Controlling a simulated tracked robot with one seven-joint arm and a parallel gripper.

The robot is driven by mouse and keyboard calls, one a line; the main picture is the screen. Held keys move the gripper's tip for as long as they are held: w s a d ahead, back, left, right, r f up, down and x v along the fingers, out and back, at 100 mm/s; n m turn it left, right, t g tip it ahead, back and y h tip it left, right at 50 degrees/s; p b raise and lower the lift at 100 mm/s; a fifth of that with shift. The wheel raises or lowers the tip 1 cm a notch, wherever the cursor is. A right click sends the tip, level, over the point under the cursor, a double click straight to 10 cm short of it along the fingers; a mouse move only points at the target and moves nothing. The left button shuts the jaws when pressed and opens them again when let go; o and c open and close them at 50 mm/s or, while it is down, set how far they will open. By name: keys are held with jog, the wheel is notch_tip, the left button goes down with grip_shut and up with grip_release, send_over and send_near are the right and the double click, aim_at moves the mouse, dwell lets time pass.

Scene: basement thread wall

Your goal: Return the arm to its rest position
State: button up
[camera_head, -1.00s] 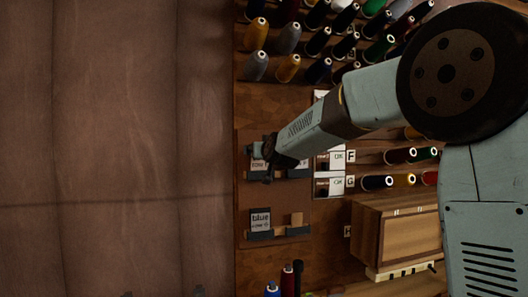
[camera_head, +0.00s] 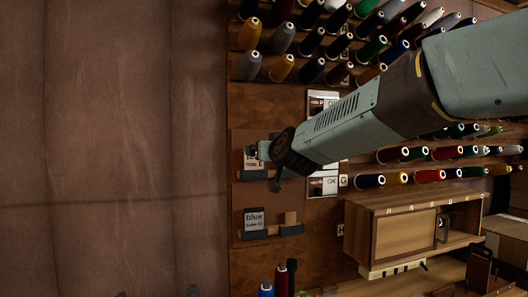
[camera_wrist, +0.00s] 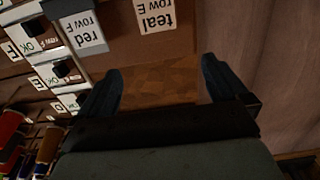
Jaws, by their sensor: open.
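My arm (camera_head: 370,105) reaches in from the upper right of the head view toward a brown board on the thread wall. My gripper (camera_head: 262,168) is in front of the board's upper holder and partly hides a card there. In the wrist view my gripper (camera_wrist: 162,82) has its two dark fingers wide apart. Nothing is between them but a bare patch of wood-patterned wall behind. A "teal row E" card (camera_wrist: 155,15) and a "red row F" card (camera_wrist: 80,25) lie beyond the fingers, toward the top of that view.
A "blue" card (camera_head: 254,218) stands in the board's lower holder beside a small wooden block (camera_head: 290,217). Thread spools (camera_head: 320,40) on pegs crowd the wall. A wooden cabinet (camera_head: 405,235) is at lower right. The plain brown surface (camera_head: 110,130) at left is clear.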

jog(key=shift+s, duration=0.25)
jog(key=shift+d, duration=0.1)
jog(key=s+d+f+m+g+h, duration=0.1)
jog(key=s+d+f+g, duration=0.2)
jog(key=s+d+f, duration=0.4)
jog(key=s+d+f+m+g+h, duration=0.1)
jog(key=s+d+f+g, duration=0.3)
jog(key=s, duration=1)
jog(key=s+d+f+m+g+h, duration=0.1)
jog(key=s+d+f+g, duration=0.3)
jog(key=s+d+f, duration=0.6)
jog(key=shift+s+d+f+h, duration=0.25)
jog(key=shift+s+f+h, duration=0.4)
jog(key=shift+h, duration=0.25)
jog(key=shift+r, duration=0.1)
dwell(3.5)
